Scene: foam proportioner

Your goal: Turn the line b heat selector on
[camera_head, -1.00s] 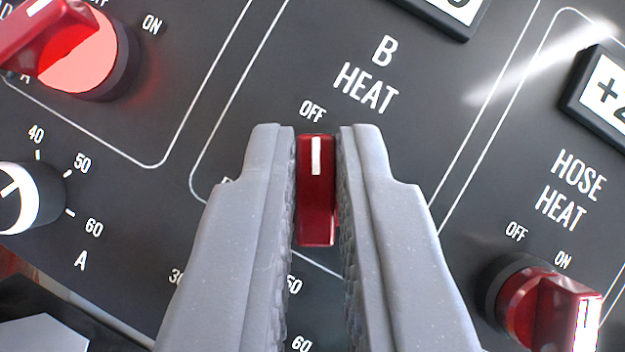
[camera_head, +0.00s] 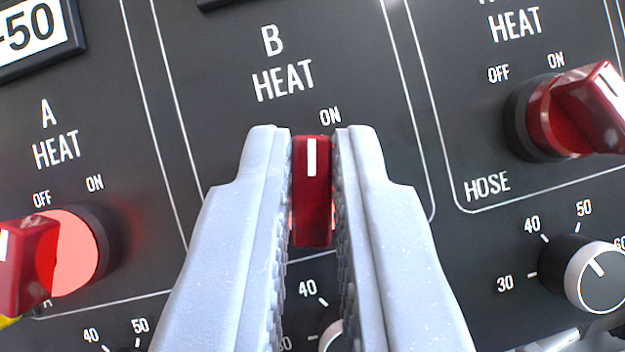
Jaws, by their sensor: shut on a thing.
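The line B heat selector (camera_head: 312,205) is a red knob with a white pointer mark, in the middle of the view under the "B HEAT" label (camera_head: 282,62). Its white mark points up, just below and slightly left of the "ON" label (camera_head: 330,116). My gripper (camera_head: 312,145) is shut on the red knob, one finger on each side. The fingers hide most of the knob's base and the OFF label. A faint red glow shows beside the knob near its base.
The A heat selector (camera_head: 50,258), red and lit, is at the left. The hose heat selector (camera_head: 570,115), also red, is at the right. A black-and-white dial (camera_head: 598,275) sits at the lower right. Another dial is partly hidden below my gripper.

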